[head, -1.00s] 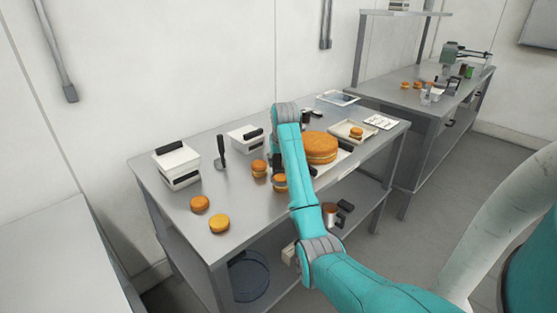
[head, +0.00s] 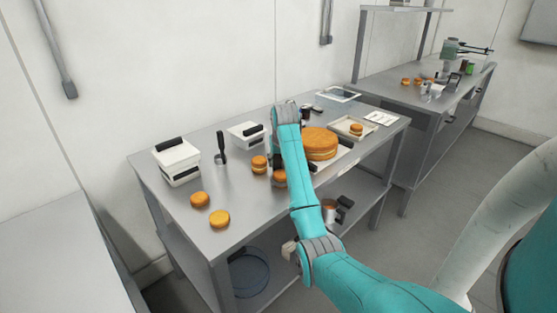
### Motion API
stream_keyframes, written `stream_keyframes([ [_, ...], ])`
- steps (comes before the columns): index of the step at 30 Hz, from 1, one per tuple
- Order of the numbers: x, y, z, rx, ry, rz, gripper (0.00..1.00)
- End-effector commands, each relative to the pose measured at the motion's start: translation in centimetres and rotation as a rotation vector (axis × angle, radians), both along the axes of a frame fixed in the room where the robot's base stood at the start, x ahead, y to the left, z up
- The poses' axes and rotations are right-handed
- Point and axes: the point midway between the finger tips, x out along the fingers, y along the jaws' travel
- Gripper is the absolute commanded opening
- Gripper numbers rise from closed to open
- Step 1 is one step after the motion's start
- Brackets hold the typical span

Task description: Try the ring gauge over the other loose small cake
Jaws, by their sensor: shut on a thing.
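Two loose small cakes, orange rounds with a pale filling, lie at the front left of the table: one (head: 200,200) and one nearer the edge (head: 219,219). Another small cake (head: 259,163) stands left of my arm, and one more (head: 279,180) is partly covered by my gripper's dark parts. My gripper (head: 277,166) points down beside that covered cake, mostly hidden behind my forearm. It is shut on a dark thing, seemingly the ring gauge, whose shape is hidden. I cannot tell whether the ring is around the cake.
A large cake (head: 320,142) stands right of my arm, beside a tray (head: 348,121) with a small cake. White boxes with black handles (head: 177,165) (head: 246,138) and an upright black-handled tool (head: 221,143) stand behind. The table's left front is mostly clear.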

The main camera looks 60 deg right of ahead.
Motion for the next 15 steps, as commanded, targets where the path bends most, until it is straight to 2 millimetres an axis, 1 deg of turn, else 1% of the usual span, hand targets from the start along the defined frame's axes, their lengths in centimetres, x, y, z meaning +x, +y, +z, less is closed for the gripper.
stream_keyframes([
  [15, 0.02, -0.02, -0.88, -0.001, -0.001, 0.000, 0.09],
])
